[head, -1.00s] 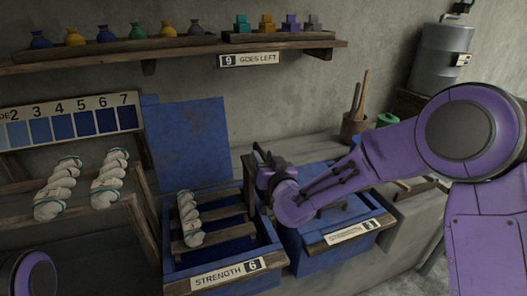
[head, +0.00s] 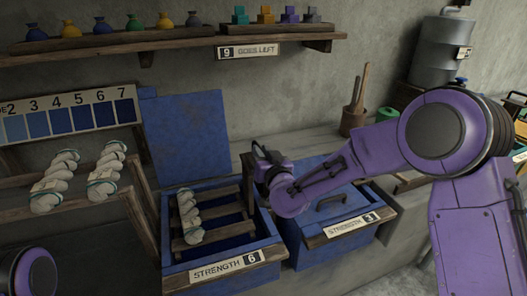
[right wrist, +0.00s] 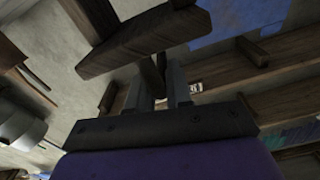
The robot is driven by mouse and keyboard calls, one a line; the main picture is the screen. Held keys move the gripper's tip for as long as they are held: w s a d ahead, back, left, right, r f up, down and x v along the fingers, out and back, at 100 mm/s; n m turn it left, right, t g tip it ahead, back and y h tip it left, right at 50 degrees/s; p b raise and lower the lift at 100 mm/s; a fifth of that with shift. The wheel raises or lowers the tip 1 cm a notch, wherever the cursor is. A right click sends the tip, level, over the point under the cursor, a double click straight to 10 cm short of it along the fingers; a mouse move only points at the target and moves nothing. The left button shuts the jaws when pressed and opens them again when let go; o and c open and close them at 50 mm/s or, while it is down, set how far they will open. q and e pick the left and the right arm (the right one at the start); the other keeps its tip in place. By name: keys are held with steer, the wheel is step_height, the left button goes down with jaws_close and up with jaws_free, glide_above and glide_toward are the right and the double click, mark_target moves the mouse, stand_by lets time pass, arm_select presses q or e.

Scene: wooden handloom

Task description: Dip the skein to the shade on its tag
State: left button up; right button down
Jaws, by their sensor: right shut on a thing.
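A pale skein (head: 188,215) lies across the wooden slats of a rack in the open blue vat marked strength 6 (head: 178,272). Its tag's number is not readable. My right gripper (head: 260,153) is above the vat's right side, at the top of an upright wooden lever (head: 248,183). In the right wrist view its fingers (right wrist: 158,85) are shut on a wooden piece, which seems to be this lever. My left gripper is out of view; only a link of that arm shows at bottom left.
The vat's blue lid (head: 188,135) stands open behind it. A closed strength 3 vat (head: 320,250) is to the right. Shelf with pouches and blocks above.

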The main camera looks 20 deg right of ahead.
step_height(320, 180, down, 12)
steer(key=b, duration=0.7)
steer(key=shift+a, duration=0.15)
steer(key=c, duration=1.1)
jaws_free()
steer(key=shift+r, duration=0.15)
steer(key=shift+s+a, duration=0.1)
steer(key=s, duration=1)
steer(key=shift+s+d+b, duration=0.25)
steer(key=shift+b, duration=0.1)
